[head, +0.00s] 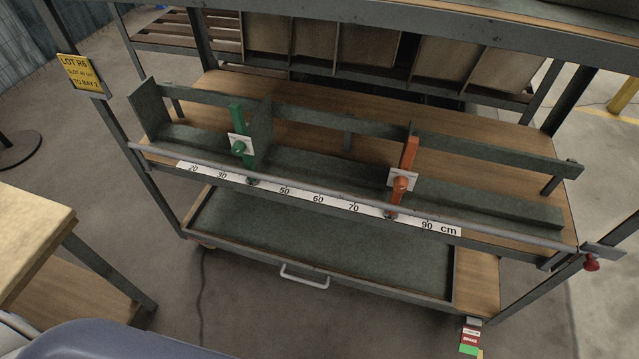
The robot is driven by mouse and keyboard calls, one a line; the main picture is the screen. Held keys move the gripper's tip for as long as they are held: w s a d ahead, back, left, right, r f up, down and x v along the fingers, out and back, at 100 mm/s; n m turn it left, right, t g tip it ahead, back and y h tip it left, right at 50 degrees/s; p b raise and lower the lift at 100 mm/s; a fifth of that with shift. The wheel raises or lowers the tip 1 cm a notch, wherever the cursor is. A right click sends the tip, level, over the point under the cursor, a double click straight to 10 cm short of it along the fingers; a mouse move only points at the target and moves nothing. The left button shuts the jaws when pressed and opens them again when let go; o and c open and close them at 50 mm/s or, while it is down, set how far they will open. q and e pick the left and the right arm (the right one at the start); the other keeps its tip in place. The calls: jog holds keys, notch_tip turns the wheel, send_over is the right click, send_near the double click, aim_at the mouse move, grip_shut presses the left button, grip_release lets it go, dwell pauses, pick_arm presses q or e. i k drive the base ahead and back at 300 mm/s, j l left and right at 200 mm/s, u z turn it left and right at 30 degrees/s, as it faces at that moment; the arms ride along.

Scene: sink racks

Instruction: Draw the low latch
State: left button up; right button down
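A red knob (591,263) sits beside a grey metal bracket (602,251) at the right end of the long rail, near the rack's right front post. It may be a latch; I cannot tell for certain. Lower down, a small red, white and green label or plate (469,341) shows at the foot of the rack's right side. A pale U-shaped handle (305,277) is on the front edge of the low tray (330,240). No part is clearly marked as the low latch. Neither of my grippers is in view.
A green upright slider (237,120) and an orange one (408,155) stand on the shelf behind a centimetre scale (320,199). A grey rail (330,192) runs along the front. A wooden table (30,235) is at left. The floor in front is mostly clear.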

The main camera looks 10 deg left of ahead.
aim_at(590, 266)
jog(key=u, duration=0.35)
jog(key=z, duration=1.9)
